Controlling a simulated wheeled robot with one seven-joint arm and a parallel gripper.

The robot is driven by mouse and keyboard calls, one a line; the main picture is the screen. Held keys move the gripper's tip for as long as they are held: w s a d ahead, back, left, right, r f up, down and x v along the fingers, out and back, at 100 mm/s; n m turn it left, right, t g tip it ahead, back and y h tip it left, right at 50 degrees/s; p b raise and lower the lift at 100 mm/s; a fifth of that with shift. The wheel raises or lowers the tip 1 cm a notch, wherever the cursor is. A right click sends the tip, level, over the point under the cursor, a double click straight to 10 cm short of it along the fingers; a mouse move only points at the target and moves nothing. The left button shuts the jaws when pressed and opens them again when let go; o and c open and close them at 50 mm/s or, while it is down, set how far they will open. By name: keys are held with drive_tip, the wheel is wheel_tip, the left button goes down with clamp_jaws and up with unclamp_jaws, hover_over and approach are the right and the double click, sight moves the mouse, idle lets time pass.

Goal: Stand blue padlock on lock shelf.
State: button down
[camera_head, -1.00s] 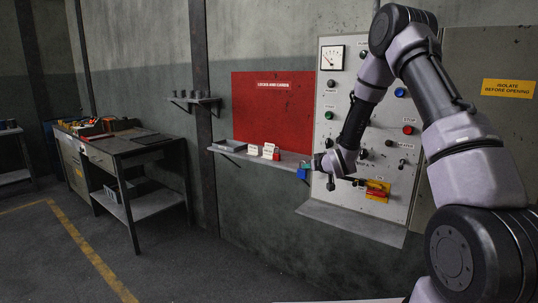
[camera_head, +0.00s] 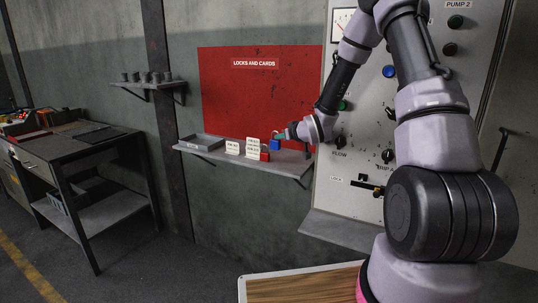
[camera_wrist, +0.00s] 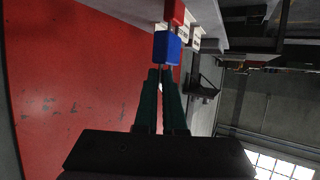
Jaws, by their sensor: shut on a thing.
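The blue padlock (camera_head: 275,145) is held in my gripper (camera_head: 288,134), upright, over the lock shelf (camera_head: 291,165) in the head view. It also shows in the wrist view (camera_wrist: 167,47), in front of the tips of my gripper (camera_wrist: 161,72). My gripper is shut on the padlock's upper part; the shackle is mostly hidden by the fingers. I cannot tell whether the padlock's base touches the shelf. A red padlock (camera_head: 264,155) stands on the shelf just left of the blue one and shows beyond it in the wrist view (camera_wrist: 175,12).
White cards (camera_head: 252,147) stand left of the red padlock, and a grey tray (camera_head: 201,143) sits at the shelf's left end. A red board (camera_head: 240,95) is on the wall behind. A control panel (camera_head: 455,75) is at right. The shelf's right end is bare.

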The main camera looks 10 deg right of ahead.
wheel_tip(320, 180, down, 7)
drive_tip(key=shift+f, duration=0.15)
drive_tip(key=shift+f, duration=0.15)
drive_tip(key=c, duration=1)
unclamp_jaws()
drive_tip(key=shift+s+r, duration=0.1)
drive_tip(key=shift+r, duration=0.15)
drive_tip(key=v, duration=1.2)
drive_tip(key=shift+f, duration=0.15)
